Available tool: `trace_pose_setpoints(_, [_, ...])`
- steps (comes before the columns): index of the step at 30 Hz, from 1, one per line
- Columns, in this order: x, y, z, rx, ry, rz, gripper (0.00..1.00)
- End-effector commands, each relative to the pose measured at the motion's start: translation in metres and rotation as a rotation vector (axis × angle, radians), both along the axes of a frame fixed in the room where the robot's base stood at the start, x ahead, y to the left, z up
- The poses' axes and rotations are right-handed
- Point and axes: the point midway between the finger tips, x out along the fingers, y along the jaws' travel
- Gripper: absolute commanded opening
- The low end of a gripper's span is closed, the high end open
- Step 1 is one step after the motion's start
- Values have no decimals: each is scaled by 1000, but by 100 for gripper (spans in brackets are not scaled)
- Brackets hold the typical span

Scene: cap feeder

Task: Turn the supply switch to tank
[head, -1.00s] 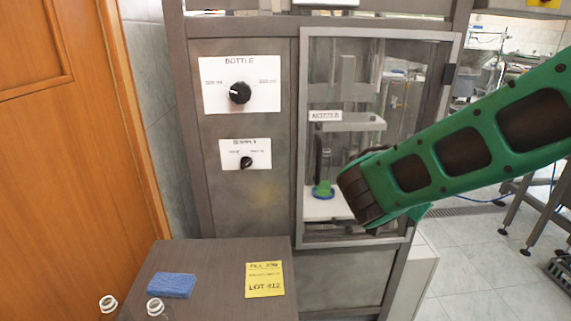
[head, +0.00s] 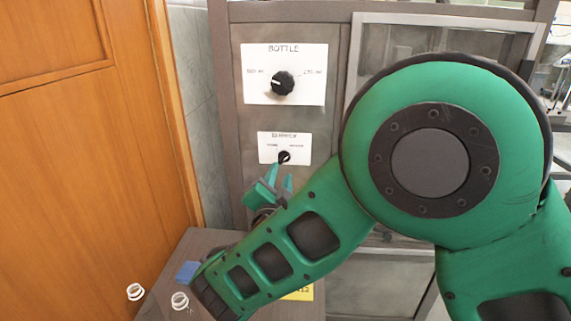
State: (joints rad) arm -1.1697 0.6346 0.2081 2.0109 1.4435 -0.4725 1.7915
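The supply switch (head: 284,157) is a small black knob on a white plate (head: 267,148) labelled SUPPLY, on the grey machine front. The plate carries a small label on each side of the knob, too blurred to read surely. My gripper (head: 281,176) is just below the knob, pointing up towards it. Its green fingers stand apart with a gap between them, and I see nothing held. A fingertip is very near the knob; I cannot tell whether it touches.
The larger BOTTLE knob (head: 283,83) is above on its own white plate. A wooden door (head: 85,160) stands left.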

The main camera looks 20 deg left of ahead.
Motion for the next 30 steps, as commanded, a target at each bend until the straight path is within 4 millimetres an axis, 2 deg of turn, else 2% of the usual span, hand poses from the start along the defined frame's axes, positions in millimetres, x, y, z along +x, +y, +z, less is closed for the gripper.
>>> trace_pose_setpoints(1, [11,1,0,1,-1,-4,29])
trace_pose_setpoints(6, [41,7,0,0,-1,-6,29])
trace_pose_setpoints(12, [65,13,0,0,-1,-4,29])
trace_pose_setpoints(18, [75,15,1,-1,-1,-4,29])
trace_pose_setpoints(26, [75,15,1,-2,0,-3,29])
trace_pose_setpoints(27, [75,15,1,-2,0,-3,19])
trace_pose_setpoints(30, [75,15,1,-2,0,-3,0])
